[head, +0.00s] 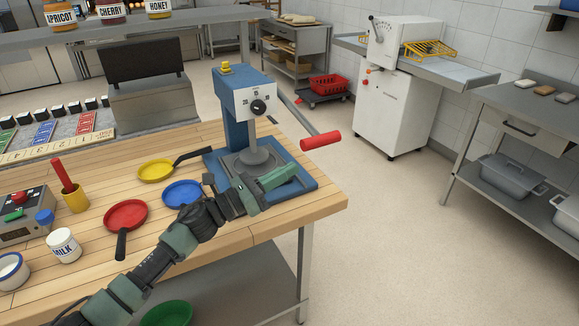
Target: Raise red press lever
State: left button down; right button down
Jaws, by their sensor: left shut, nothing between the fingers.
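The blue press (232,105) stands at the right end of the wooden table. It has a white dial plate with a black knob and a grey round plunger low over its base. Its lever is a grey rod that slopes down to the right and ends in a red grip (320,140), which hangs out past the press's right side. My left gripper (286,174) is shut and empty over the front right part of the press base. It is below and left of the red grip, apart from it. My right gripper is out of view.
Yellow (156,170), blue (182,193) and red (126,214) pans lie left of the press. A milk jar (64,245) and a control box (22,213) stand farther left. Open floor lies right of the table, before a white machine (394,110).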

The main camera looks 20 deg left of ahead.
pick_arm(q)
jog(key=p+x, duration=0.2)
jog(key=x, duration=0.5)
jog(key=shift+w+d, duration=0.15)
jog(key=shift+w, duration=0.05)
jog(key=shift+r, duration=0.1)
